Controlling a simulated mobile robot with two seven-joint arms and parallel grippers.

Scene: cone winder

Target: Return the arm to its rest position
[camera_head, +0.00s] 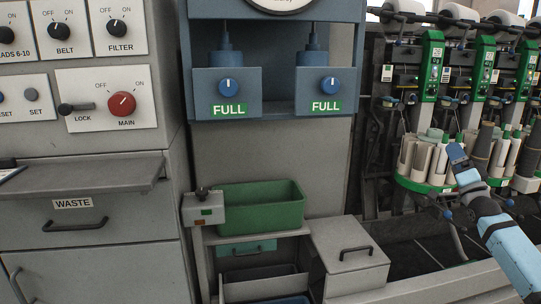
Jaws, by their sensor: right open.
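My right arm (507,240), light blue with dark joints, comes in from the lower right corner and reaches up and to the left. My right gripper (457,154) is at its upper end, in front of the cone winder (433,70). It is open, and I see nothing held in it. It appears close to the pale tubes (419,158) standing in the winder's green round holder (415,184); whether it touches them cannot be told. My left arm and gripper are out of the picture.
A grey control cabinet (80,226) with a jutting shelf (85,178) stands left. A blue unit (276,60) with two "FULL" labels hangs mid-picture. Below are a green bin (262,209), a small grey box (204,210) and a lidded grey box (349,250). Dark floor shows right of it.

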